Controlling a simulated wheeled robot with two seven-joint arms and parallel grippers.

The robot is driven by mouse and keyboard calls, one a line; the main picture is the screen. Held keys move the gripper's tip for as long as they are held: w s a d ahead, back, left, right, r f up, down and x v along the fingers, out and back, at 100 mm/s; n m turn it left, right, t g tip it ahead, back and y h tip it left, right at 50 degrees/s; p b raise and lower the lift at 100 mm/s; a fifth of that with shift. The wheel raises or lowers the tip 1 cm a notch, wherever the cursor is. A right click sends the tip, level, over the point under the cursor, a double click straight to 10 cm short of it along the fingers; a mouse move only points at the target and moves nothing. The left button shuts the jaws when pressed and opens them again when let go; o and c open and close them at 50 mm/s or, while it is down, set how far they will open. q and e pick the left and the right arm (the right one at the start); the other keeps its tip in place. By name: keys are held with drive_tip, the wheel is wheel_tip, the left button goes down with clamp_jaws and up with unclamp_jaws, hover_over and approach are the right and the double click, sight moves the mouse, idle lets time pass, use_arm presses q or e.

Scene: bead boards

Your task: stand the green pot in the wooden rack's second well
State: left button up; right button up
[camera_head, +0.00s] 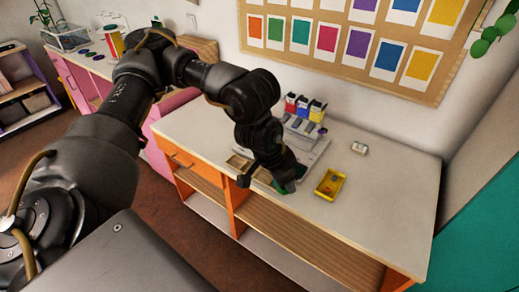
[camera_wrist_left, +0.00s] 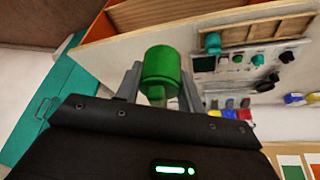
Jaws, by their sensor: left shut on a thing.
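My left gripper (camera_head: 285,184) is shut on the green pot (camera_wrist_left: 160,68), which sits between its two fingers in the left wrist view. In the head view only a bit of green (camera_head: 290,188) shows below the gripper, near the table's front edge. The wooden rack (camera_head: 238,162) lies by the front edge, partly hidden by my left arm; it also shows at the upper right of the left wrist view (camera_wrist_left: 262,32). A teal piece (camera_wrist_left: 212,42) stands at the rack's near end there. My right gripper is out of view.
A yellow tray (camera_head: 330,184) with small things in it is right of my gripper. Red (camera_head: 291,103), blue (camera_head: 303,106) and yellow (camera_head: 317,110) containers stand behind a grey board. A small white box (camera_head: 359,148) lies farther right. The table's right part (camera_head: 395,200) is clear.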

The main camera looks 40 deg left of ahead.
use_arm(q)
drive_tip(key=w+a+n+y+p, duration=0.1)
drive_tip(key=w+a+n, duration=0.1)
drive_tip(key=w, duration=0.6)
drive_tip(key=w+a+n+y, duration=0.1)
drive_tip(key=w+a+n, duration=0.15)
drive_tip(key=w, duration=0.45)
drive_tip(key=a+f+n+y, duration=0.1)
drive_tip(key=a+f+n, duration=0.2)
drive_tip(key=a+f, duration=0.3)
drive_tip(key=a+f+n+y+p, duration=0.1)
drive_tip(key=a+f+n, duration=0.2)
drive_tip(key=a+f, duration=0.4)
drive_tip(key=a, duration=0.6)
drive_tip(key=shift+s+p, duration=0.3)
drive_tip(key=shift+s, duration=0.1)
drive_tip(key=shift+f, duration=0.15)
